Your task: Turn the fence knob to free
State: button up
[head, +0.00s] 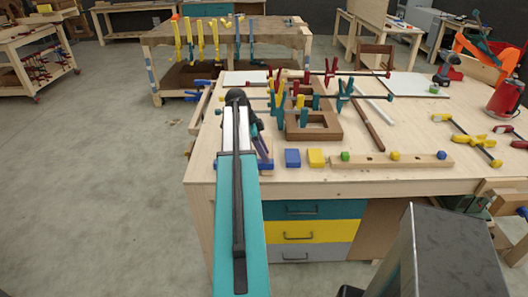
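A long wooden strip (420,162) lies along the front edge of the workbench (225,178). It carries a green knob (345,156), a yellow knob (395,156) and a blue knob (441,155). I cannot tell which of these, if any, is the fence knob, or how it is turned. My arm reaches forward over the bench's left front corner. My gripper (263,146) is small and dark behind the arm, near the front edge and left of the strip. Its fingers are mostly hidden, so open or shut does not show.
A blue block (292,158) and a yellow block (315,158) sit left of the strip. Clamps and wooden frames (312,128) crowd the bench behind. A red canister (504,98) and yellow clamps (470,139) are at right. Drawers (312,230) are below; open floor lies left.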

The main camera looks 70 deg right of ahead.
jog(key=shift+w+d, duration=0.15)
jog(key=shift+d, duration=0.2)
jog(key=shift+c, duration=0.7)
jog(key=shift+a, duration=0.3)
jog(key=shift+n, duration=0.4)
jog(key=shift+s+a+n+h+b, duration=0.25)
jog(key=shift+n+h+b, duration=0.3)
jog(key=shift+n, duration=0.35)
jog(key=n, duration=0.2)
jog(key=n+t+h+b, duration=0.1)
jog(key=n, duration=0.1)
jog(key=n+t, duration=0.1)
jog(key=n, duration=0.1)
jog(key=shift+s+a+r+h, duration=0.1)
jog(key=shift+s+h, duration=0.15)
jog(key=n+t, duration=0.1)
jog(key=n, duration=0.3)
jog(key=n+t, duration=0.1)
jog(key=shift+s+n+t, duration=0.25)
jog(key=shift+n+t, duration=0.05)
jog(key=shift+n, duration=0.1)
jog(key=shift+s+n+t, duration=0.1)
jog(key=shift+n+t, duration=0.5)
jog(key=shift+n, duration=1.2)
